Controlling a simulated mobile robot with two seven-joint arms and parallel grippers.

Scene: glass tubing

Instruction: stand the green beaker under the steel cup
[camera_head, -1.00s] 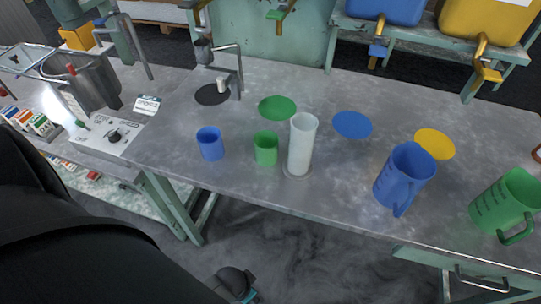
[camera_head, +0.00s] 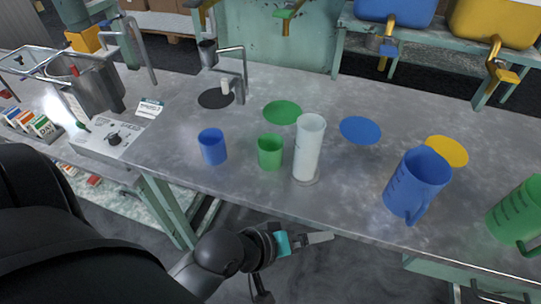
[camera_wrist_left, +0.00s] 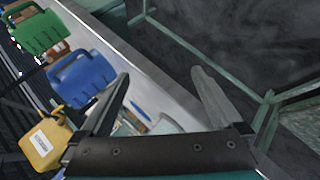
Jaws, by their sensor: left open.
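The small green beaker (camera_head: 270,153) stands upright on the grey bench, between a small blue beaker (camera_head: 212,147) and a tall white cylinder (camera_head: 308,148). The steel cup (camera_head: 208,53) is held up on a bent metal stand at the back left, above a black disc (camera_head: 216,98) on the bench. My left gripper (camera_head: 318,239) is in front of the bench's front edge, below and right of the green beaker. Its fingers are apart and empty in the left wrist view (camera_wrist_left: 163,95). My right gripper is not in view.
Green (camera_head: 282,112), blue (camera_head: 360,130) and yellow (camera_head: 447,151) discs lie along the bench. A blue jug (camera_head: 415,185) and a green jug (camera_head: 517,215) stand at the right. A control box with a dial (camera_head: 112,140) is at the left.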

